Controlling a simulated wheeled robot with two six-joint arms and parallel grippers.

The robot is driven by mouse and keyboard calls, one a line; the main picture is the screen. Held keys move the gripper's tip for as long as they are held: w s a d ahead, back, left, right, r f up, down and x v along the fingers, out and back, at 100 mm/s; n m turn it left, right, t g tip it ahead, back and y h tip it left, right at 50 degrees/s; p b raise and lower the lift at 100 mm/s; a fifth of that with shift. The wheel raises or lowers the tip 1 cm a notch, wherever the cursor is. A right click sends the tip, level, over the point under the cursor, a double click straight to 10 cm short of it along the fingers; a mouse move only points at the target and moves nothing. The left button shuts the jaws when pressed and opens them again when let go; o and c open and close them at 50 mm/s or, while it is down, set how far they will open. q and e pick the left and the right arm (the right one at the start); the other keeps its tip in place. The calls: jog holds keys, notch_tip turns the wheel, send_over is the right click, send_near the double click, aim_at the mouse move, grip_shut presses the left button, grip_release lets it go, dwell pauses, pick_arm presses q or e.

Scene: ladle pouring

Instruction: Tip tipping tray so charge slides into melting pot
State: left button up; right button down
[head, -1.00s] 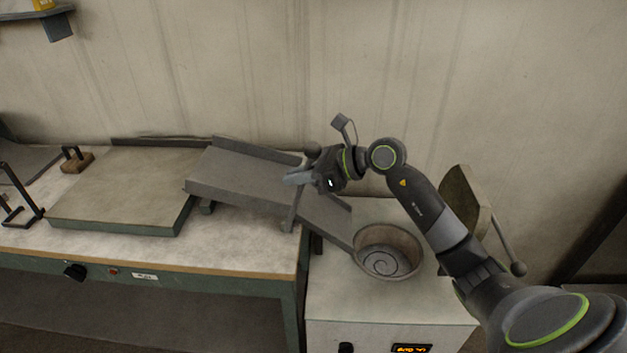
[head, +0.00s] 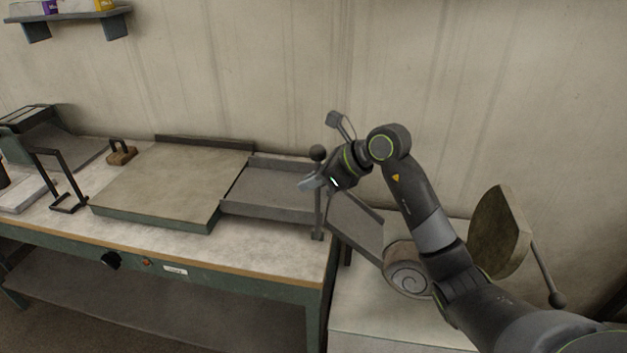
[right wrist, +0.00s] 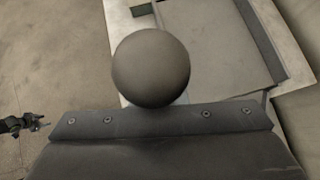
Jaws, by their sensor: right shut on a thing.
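The tipping tray (head: 272,188) is a grey, shallow, rimmed tray lying about level on the bench. I see no charge in it. A lever with a ball knob (head: 318,152) stands at its right end. My right gripper (head: 312,184) is shut on this lever below the knob. The knob (right wrist: 150,68) fills the middle of the right wrist view. A sloping chute (head: 354,226) leads down to the melting pot (head: 402,254). The pot shows a spiral inside, and my right arm hides its right part. A small dark shape at the left of the wrist view may be my left gripper (right wrist: 22,122).
A flat slab (head: 160,185) lies left of the tray, with a small handled block (head: 121,153) behind its left corner. A black frame (head: 62,185) stands further left. A lid-like plate (head: 500,232) with a ball-ended rod stands upright right of the pot.

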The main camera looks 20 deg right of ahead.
jog(key=c, duration=1.9)
grip_release()
jog(key=o, duration=0.4)
jog(key=shift+w+a, duration=0.15)
jog(key=shift+a, duration=0.05)
jog(key=shift+o, duration=0.2)
jog(key=shift+d, duration=0.1)
jog(key=b+v, duration=0.3)
jog(key=v, duration=1.4)
jog(key=shift+b, duration=0.3)
jog(key=shift+r, duration=0.1)
